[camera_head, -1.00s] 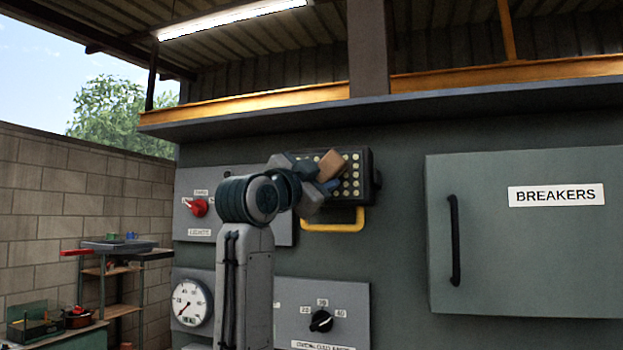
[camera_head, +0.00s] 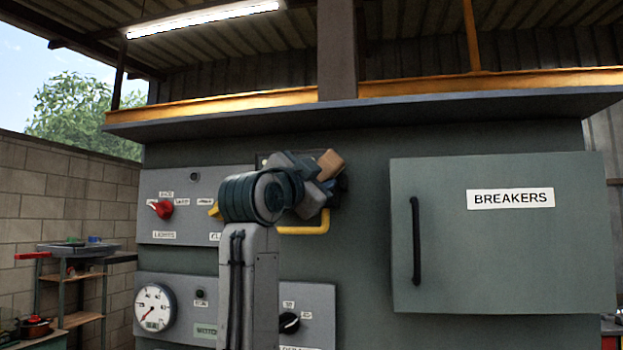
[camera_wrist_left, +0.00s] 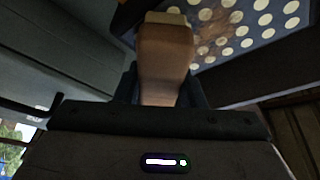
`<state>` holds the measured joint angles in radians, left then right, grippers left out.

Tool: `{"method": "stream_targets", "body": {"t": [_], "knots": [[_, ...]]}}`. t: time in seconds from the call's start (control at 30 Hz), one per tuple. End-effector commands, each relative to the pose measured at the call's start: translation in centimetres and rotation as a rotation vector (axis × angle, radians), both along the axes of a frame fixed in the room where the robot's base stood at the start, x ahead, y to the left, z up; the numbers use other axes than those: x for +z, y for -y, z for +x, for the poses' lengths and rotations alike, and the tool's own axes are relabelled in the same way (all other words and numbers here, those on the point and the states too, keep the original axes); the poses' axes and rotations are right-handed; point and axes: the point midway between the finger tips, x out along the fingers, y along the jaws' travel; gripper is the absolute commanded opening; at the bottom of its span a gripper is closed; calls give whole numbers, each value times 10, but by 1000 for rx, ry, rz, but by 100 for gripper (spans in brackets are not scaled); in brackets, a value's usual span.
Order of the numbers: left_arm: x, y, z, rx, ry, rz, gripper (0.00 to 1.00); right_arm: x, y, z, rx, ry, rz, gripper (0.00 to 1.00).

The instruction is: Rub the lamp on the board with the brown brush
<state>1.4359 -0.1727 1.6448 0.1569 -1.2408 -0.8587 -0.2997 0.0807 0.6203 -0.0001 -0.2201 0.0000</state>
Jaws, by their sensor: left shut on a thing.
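The lamp (camera_head: 304,230) is a dark square panel with a yellow handle below it, mounted on the grey board. My left gripper (camera_head: 318,178) is in front of it and hides most of its face. The left gripper is shut on the brown brush (camera_head: 329,163), which sticks up at the lamp's upper right. In the left wrist view the brush (camera_wrist_left: 165,55) points away from the jaws. The lamp's blue face with pale round dots (camera_wrist_left: 250,28) lies just beyond, with a brownish smudge on it. I cannot tell whether brush and lamp touch. My right gripper is not in view.
A grey breakers box (camera_head: 500,240) with a black handle juts out at the right. A red knob (camera_head: 162,209) and a round gauge (camera_head: 155,307) are on panels at the left. A ledge (camera_head: 400,104) runs above the board. Shelves (camera_head: 75,275) stand at far left.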

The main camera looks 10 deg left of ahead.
Motion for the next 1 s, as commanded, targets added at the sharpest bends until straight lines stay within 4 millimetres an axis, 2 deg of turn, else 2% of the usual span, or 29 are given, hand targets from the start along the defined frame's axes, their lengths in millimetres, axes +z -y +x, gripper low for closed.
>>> {"method": "stream_targets", "body": {"t": [0.47,0.77,1.0], "knots": [[0,-36,0,4,-1,0,18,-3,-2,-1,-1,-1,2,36],[0,-47,0,4,-2,1,18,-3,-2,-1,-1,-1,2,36],[0,-68,1,4,-1,0,18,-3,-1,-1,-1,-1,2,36]]}}
